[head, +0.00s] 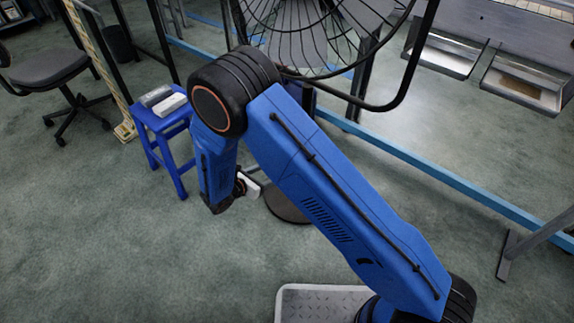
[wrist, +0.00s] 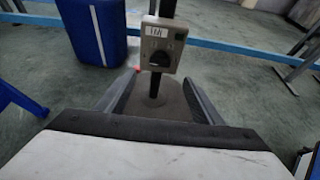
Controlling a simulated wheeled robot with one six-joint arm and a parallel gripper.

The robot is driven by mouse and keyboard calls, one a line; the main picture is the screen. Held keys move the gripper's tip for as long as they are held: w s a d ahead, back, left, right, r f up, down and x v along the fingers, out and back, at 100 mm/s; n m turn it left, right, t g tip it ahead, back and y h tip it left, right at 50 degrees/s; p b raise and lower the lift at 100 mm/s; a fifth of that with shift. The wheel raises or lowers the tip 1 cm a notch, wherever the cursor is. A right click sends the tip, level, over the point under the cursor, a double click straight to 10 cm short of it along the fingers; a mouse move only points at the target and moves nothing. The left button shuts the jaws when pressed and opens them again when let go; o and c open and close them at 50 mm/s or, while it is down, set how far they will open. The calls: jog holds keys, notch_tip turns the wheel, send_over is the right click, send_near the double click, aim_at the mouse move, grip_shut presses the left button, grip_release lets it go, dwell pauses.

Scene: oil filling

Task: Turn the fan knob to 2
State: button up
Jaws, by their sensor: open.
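The fan's control box (wrist: 163,45) is a small grey box on the dark pole, upper middle of the wrist view. Its dark round knob (wrist: 158,60) faces me; its setting is too small to read. A label is above the knob. My gripper (wrist: 158,77) is open and empty, one finger on each side below the box, apart from the knob. In the head view the fan cage (head: 310,35) is at the top and its round base (head: 287,205) is on the floor. My arm hides the control box there.
A blue stool (head: 160,128) with small boxes on it stands left of my arm. A blue container (wrist: 97,32) is left of the pole. A blue floor rail (head: 440,178) runs behind the fan. An office chair (head: 50,70) is far left. Floor at lower left is clear.

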jog(key=x, duration=1.2)
jog(key=shift+w+d, duration=0.1)
jog(key=shift+w, duration=0.05)
jog(key=shift+c, duration=0.2)
jog(key=c, duration=1)
